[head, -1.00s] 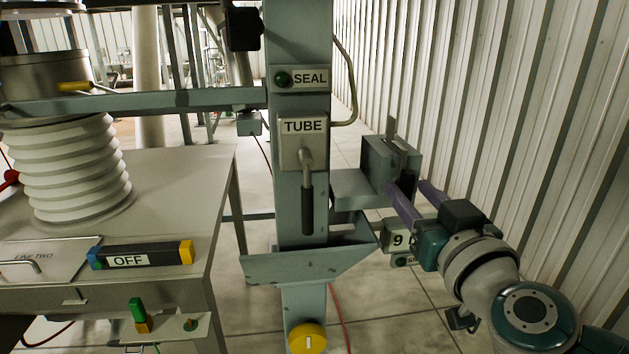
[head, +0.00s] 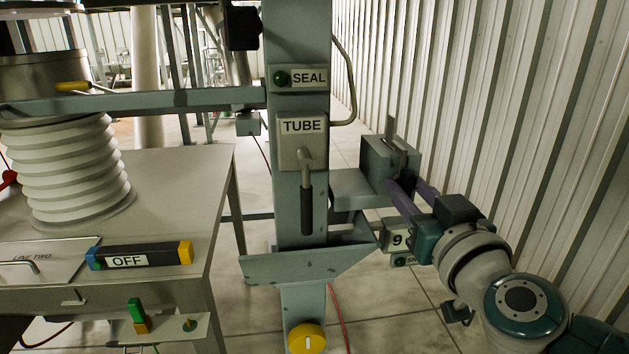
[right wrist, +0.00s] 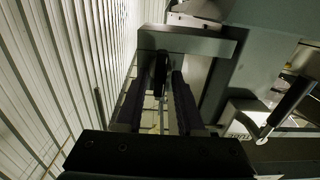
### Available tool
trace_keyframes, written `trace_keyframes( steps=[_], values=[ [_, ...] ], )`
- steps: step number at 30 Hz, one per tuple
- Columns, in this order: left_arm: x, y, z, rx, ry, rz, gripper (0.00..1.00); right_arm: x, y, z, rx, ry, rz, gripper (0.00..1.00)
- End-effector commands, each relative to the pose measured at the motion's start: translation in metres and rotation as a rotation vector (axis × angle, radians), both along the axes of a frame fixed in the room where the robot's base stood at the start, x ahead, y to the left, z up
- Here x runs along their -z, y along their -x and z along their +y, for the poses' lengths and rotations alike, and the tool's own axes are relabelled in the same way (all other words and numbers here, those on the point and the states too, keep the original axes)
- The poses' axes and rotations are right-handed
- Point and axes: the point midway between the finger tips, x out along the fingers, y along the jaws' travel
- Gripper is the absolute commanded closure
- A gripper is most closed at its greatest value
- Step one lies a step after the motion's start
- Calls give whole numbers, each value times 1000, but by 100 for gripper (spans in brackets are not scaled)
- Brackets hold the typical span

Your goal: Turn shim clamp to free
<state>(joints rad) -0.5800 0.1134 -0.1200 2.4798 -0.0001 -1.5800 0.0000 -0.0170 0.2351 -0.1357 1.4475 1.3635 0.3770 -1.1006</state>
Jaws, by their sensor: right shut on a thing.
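The shim clamp appears to be the grey-green block (head: 385,160) on a bracket at the right of the column, with a thin grey plate (head: 391,127) standing up from it. My right gripper (head: 408,187) reaches the block's near side from the lower right with its purple fingers. In the right wrist view a dark upright handle (right wrist: 160,72) sits between the two dark fingers, below the block's edge (right wrist: 185,43). The gripper is shut on this handle. Its contact faces are hard to make out in the shade. My left gripper is not in view.
The column (head: 300,120) carries SEAL and TUBE panels and a TUBE lever (head: 306,195). A sloped tray (head: 310,262) juts out below. The corrugated wall (head: 520,120) is close on the right.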

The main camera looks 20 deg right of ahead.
Motion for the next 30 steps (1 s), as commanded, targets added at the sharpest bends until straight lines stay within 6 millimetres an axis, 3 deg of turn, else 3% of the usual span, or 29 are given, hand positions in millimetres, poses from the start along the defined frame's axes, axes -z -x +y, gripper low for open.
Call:
trace_keyframes(
  steps=[14,30],
  values=[
    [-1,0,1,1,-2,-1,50,-1,0,-1,0,-127,-33,100],
    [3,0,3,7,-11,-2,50,1,1,-3,0,-603,-147,100]
  ],
)
